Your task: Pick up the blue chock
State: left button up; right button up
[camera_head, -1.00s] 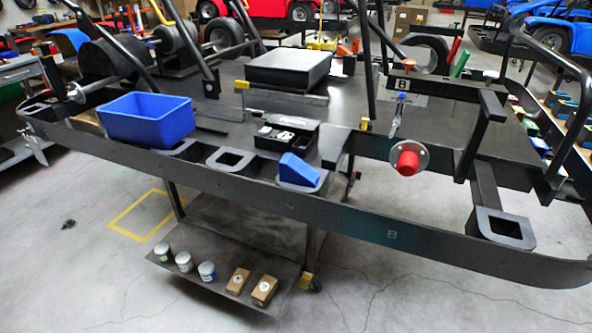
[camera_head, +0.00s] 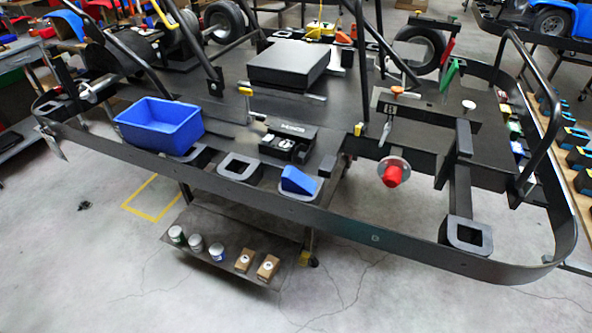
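The blue chock (camera_head: 297,181) is a small wedge. It sits in or on a dark pocket at the front edge of the kart stand (camera_head: 330,217), right of centre in the head view. Its sloping face is turned up and it looks free of any gripper. Neither of my grippers shows in the head view.
A blue bin (camera_head: 160,125) stands left of the chock on the stand's edge. A black box (camera_head: 287,142) with small parts lies just behind the chock. A red knob (camera_head: 392,175) sticks out to its right. Tubes rise behind. A lower shelf (camera_head: 245,236) holds jars and small boxes.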

aim_at(294, 180)
jog(key=i+l+u, duration=0.15)
jog(key=i+l, duration=0.15)
jog(key=i+l+u, duration=0.2)
jog(key=l, duration=0.3)
jog(key=i+l+u, duration=0.15)
jog(key=i+l, duration=0.2)
jog(key=l, duration=0.1)
